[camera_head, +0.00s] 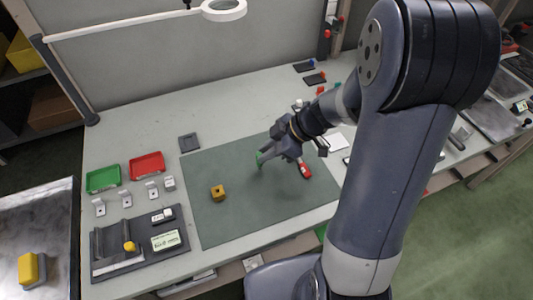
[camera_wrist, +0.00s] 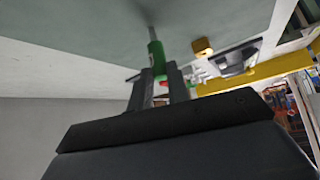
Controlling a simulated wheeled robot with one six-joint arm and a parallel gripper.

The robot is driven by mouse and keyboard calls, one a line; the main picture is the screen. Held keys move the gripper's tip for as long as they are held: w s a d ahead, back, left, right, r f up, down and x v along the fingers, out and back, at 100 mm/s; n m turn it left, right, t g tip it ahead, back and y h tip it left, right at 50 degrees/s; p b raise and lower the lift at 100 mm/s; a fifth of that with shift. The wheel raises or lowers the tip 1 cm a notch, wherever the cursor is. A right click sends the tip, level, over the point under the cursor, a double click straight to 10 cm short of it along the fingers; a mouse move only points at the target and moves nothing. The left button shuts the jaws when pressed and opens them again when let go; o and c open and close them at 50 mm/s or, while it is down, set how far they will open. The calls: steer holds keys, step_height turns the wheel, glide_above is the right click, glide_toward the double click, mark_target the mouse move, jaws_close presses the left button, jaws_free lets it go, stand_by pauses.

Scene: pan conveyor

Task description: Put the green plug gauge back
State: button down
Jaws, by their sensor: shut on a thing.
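The green plug gauge (camera_head: 259,158) is held by my gripper (camera_head: 270,154) above the green-grey mat (camera_head: 240,225). In the wrist view the green handle of the plug gauge (camera_wrist: 157,60) stands out between the two dark fingers of my gripper (camera_wrist: 162,78). A thin grey pin extends from its far end, over the mat. I cannot tell which place on the bench belongs to the gauge.
A brass-coloured block with a hole (camera_head: 217,193) and a red object (camera_head: 305,171) lie on the mat. Left are a green tray (camera_head: 103,180), a red tray (camera_head: 147,167), several small grey stands (camera_head: 126,200) and a dark fixture (camera_head: 110,268) with a yellow-topped part (camera_head: 129,246).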

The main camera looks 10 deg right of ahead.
steer(key=shift+f, duration=0.75)
steer(key=shift+f+b, duration=0.2)
steer(key=shift+b, duration=0.15)
steer(key=c, duration=1.3)
jaws_free()
steer(key=shift+r, duration=0.1)
steer(key=shift+c, duration=0.2)
steer(key=shift+r+p, duration=0.25)
steer(key=shift+p, duration=0.2)
steer(key=v, duration=1.1)
steer(key=shift+d+r+b, duration=0.2)
steer(key=shift+d+b, duration=0.15)
steer(key=shift+b, duration=0.1)
steer(key=shift+s, duration=0.1)
